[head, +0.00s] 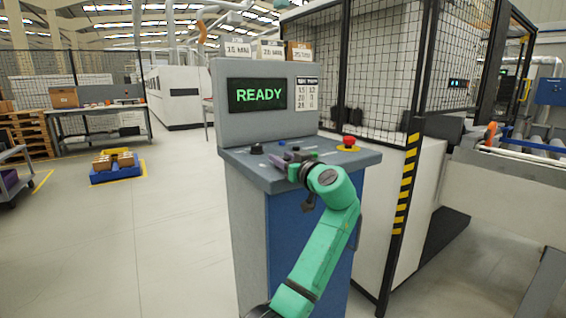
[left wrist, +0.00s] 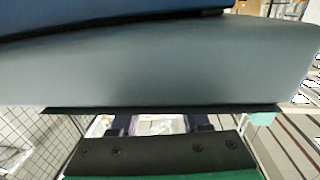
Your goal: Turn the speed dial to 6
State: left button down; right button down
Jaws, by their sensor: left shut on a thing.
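A grey operator console (head: 232,171) with a sloped top and blue front stands in the middle of the head view. Its screen (head: 257,95) reads READY in green. My left gripper (head: 284,160) is over the middle of the console top, shut on a small control there that its fingers mostly hide. I cannot make out a scale or the dial's setting. A black knob (head: 256,148) sits apart, left of the gripper. The left wrist view shows a grey surface and a dark edge close up, with no fingertips or dial clear. My right gripper is not in view.
A red emergency button (head: 348,142) on a yellow base is right of my gripper. Small labels (head: 307,94) are beside the screen. A mesh guard with a striped post (head: 405,190) stands close on the right.

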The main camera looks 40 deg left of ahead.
pick_arm(q)
jog(key=shift+n+g+y, duration=0.4)
jog(key=shift+n+g, duration=0.1)
jog(key=shift+g, duration=0.4)
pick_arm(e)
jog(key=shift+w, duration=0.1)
pick_arm(q)
jog(key=shift+c, duration=1.9)
grip_release()
jog(key=b+v, duration=0.1)
jog(key=v, duration=1.3)
jog(key=shift+d+b, duration=0.25)
jog(key=shift+b, duration=0.05)
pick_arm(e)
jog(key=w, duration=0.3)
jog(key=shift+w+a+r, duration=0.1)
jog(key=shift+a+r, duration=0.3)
